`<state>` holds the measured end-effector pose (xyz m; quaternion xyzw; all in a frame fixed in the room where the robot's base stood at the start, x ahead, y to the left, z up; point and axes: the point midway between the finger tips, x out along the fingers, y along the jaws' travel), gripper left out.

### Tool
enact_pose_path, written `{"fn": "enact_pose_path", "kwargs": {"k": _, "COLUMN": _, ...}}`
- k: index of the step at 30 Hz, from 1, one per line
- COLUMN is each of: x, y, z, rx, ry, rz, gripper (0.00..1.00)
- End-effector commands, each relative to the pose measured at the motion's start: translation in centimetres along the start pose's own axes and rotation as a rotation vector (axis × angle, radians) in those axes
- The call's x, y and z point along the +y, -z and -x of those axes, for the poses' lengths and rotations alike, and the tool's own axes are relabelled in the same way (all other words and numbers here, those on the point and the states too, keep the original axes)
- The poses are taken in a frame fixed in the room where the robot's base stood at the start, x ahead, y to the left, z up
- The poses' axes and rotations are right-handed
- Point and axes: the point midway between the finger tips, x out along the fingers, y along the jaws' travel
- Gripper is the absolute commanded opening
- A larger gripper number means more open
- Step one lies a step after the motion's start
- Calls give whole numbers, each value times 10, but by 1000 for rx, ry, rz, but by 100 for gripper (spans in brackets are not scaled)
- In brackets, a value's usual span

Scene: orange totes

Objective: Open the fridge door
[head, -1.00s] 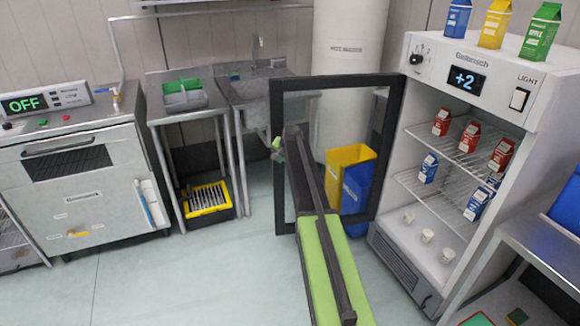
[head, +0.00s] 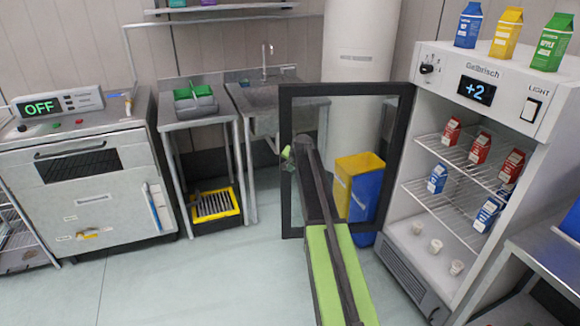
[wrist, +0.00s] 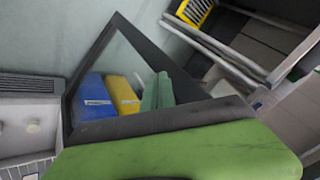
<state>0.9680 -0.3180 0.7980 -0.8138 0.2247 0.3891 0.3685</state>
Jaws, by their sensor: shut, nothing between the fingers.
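The white fridge (head: 437,62) stands at the right in the head view. Its glass door (head: 347,90), with a dark frame, stands wide open to the left, and the shelves inside are exposed. The door also shows in the wrist view (wrist: 150,126). My gripper (head: 287,155) is shut and empty, close to the door's free left edge in the head view. My arm overlaps the glass there, and I cannot tell whether the gripper touches the door.
Yellow and blue bins (head: 368,190) stand behind the door. A steel table (head: 535,240) is close to the fridge's right. A sink (head: 270,98), a small steel table (head: 197,116) and an oven (head: 85,195) line the left. The floor at front left is clear.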

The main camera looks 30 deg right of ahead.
Motion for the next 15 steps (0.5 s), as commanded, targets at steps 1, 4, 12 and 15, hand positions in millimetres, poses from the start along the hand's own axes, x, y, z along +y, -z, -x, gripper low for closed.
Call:
{"fn": "enact_pose_path", "kwargs": {"k": 1, "x": 4, "y": -10, "z": 7, "rx": 0, "ry": 0, "rz": 0, "gripper": 0}}
{"fn": "enact_pose_path", "kwargs": {"k": 4, "x": -15, "y": -7, "z": 41, "rx": 0, "ry": 0, "rz": 0, "gripper": 0}}
{"fn": "enact_pose_path", "kwargs": {"k": 12, "x": -42, "y": -21, "z": 90, "rx": 0, "ry": 0, "rz": -1, "gripper": 0}}
{"fn": "enact_pose_path", "kwargs": {"k": 15, "x": -44, "y": -24, "z": 92, "rx": 1, "ry": 0, "rz": -1, "gripper": 0}}
